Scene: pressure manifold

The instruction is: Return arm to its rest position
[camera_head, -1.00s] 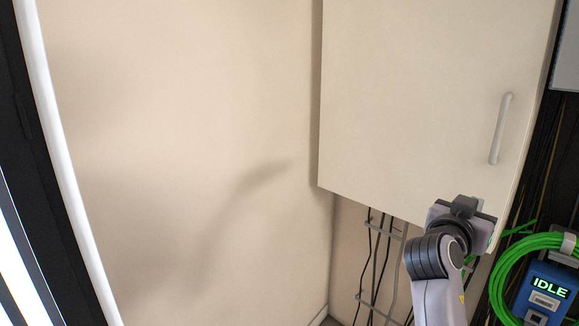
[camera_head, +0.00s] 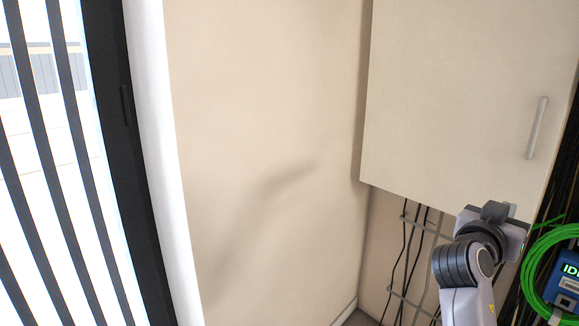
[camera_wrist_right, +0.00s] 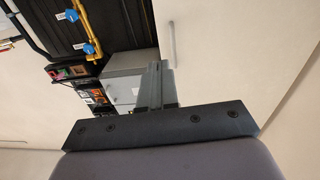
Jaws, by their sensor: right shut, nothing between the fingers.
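My right arm (camera_head: 462,277) rises from the bottom edge at the lower right of the head view, in front of the beige cabinet's lower corner. Its wrist end (camera_head: 490,225) faces away, so the fingers are hidden there. In the right wrist view my right gripper (camera_wrist_right: 155,85) shows its two grey fingers pressed together, with nothing between them. My left arm and left gripper are not in view.
A beige wall cabinet (camera_head: 455,95) with a pale handle (camera_head: 537,128) hangs beyond the arm. Cables run below it. A coiled green hose (camera_head: 540,255) and a blue device (camera_head: 564,285) are close on the right. Bare wall (camera_head: 260,120) and a striped window (camera_head: 50,170) are left.

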